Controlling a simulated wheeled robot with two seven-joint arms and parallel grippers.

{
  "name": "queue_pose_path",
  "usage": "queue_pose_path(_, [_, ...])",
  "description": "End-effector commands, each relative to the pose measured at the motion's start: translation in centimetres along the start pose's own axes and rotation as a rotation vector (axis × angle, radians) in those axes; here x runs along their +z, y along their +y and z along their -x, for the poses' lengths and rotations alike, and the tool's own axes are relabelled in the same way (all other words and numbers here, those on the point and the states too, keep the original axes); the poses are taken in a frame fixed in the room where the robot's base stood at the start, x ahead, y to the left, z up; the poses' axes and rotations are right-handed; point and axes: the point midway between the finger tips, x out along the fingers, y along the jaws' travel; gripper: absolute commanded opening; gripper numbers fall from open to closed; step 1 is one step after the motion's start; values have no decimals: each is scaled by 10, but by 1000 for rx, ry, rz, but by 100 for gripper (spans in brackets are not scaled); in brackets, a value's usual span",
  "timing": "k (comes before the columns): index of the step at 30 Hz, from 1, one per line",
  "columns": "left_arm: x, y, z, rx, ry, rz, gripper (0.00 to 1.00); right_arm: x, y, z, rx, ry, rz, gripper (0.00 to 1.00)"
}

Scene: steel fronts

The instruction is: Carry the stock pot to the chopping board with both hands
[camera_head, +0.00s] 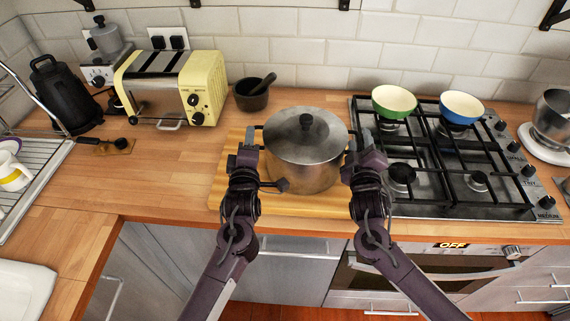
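The stock pot (303,165) is a steel pot with a lid and dark knob, upright over the wooden chopping board (228,190). The board shows around its left and front sides; I cannot tell whether the pot's base touches it. My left gripper (249,143) is at the pot's left side, by the handle there. My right gripper (364,143) is at the pot's right side, by the board's right edge and the hob. The fingers and handles overlap, so whether either gripper is closed on a handle is unclear.
A gas hob (440,198) with a green bowl (394,100) and a blue bowl (461,106) lies right of the board. A dark mortar (250,97) stands behind it, and a yellow toaster (172,88) to the back left. The counter (165,180) left of the board is clear.

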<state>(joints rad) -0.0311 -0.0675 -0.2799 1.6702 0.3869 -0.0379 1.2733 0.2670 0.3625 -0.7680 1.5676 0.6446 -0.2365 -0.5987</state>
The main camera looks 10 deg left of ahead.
Motion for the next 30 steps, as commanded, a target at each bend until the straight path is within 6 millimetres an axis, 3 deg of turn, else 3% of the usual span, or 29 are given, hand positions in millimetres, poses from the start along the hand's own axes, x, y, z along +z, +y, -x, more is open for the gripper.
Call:
queue_pose_path(18, [-1,-1,78,-1,2,0,35,0,0,0,0,0,0,38])
queue_pose_path(30, [-1,0,96,0,2,-1,35,0,-1,4,-1,0,1,38])
